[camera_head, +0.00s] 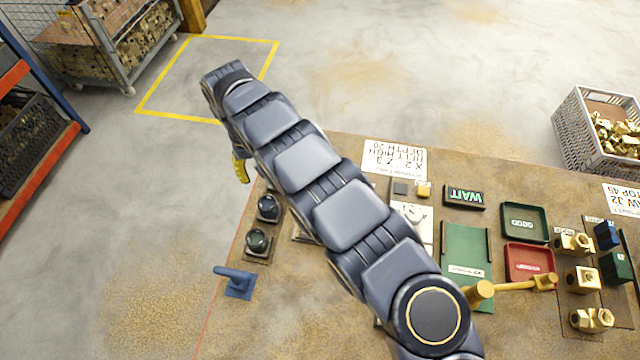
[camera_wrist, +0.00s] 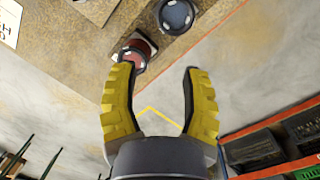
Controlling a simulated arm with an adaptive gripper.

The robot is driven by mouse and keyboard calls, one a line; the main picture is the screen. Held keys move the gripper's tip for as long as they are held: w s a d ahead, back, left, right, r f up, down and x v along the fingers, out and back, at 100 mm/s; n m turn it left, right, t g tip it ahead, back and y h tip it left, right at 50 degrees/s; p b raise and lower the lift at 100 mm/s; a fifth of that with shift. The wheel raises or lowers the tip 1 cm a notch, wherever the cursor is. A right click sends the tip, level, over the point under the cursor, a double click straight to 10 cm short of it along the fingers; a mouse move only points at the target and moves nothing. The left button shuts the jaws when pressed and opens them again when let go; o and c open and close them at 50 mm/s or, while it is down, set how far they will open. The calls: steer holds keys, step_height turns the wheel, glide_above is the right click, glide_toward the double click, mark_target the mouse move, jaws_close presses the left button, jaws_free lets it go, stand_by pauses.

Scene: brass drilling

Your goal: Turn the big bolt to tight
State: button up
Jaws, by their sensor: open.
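My gripper (camera_wrist: 160,85) is open and empty, its two yellow fingers spread wide in the wrist view. In the head view only a yellow finger (camera_head: 240,168) shows past my arm, near the table's left edge. No part is clearly recognisable as the big bolt; my arm hides much of the table's middle. Two dark round knobs on square bases, a far one (camera_head: 268,207) and a near one (camera_head: 258,242), stand at the table's left edge.
A blue lever (camera_head: 236,280) stands at the table's front left. A grey crate (camera_head: 580,150) stands beyond.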

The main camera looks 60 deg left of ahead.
steer(key=w+n, duration=0.2)
steer(key=w, duration=0.1)
steer(key=w+n+h, duration=0.1)
steer(key=shift+w+f, duration=0.3)
steer(key=w+d, duration=0.1)
steer(key=w, duration=0.1)
steer(key=w+d+n+h, duration=0.1)
steer(key=w+d+h, duration=0.1)
steer(key=w, duration=0.1)
steer(key=shift+w+f+n, duration=0.3)
steer(key=shift+f+n, duration=0.1)
steer(key=shift+w+d+f+t, duration=0.1)
steer(key=shift+d+f+t, duration=0.05)
steer(key=shift+f+t, duration=0.15)
steer(key=shift+x, duration=3.55)
jaws_close()
